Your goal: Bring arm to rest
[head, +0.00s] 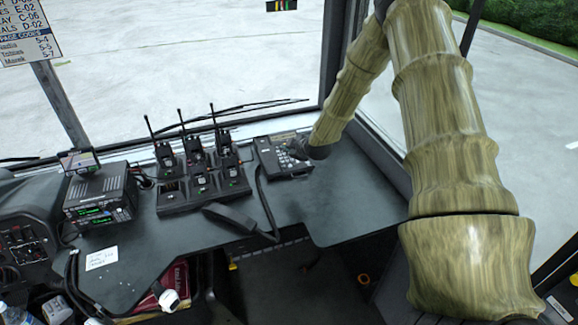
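My arm, with a wood-grain surface, rises from the lower right, bends at the top edge of the head view and comes down to the dashboard. My dark gripper (300,150) is at its lower end, over the right side of a black desk phone with keys (277,158). The gripper is small and dark against the phone. I cannot tell whether its fingers are open, shut or touching the phone. A black handset-like piece (232,221) lies on the dashboard in front of the phone, with a cord running up beside the phone.
Several radios with antennas stand in a black charger (204,190) left of the phone. A radio unit (100,196) sits farther left, near a paper note (102,258). The windshield (200,60) is behind. Bare dashboard (360,195) lies right of the phone. A bottle (14,313) is at lower left.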

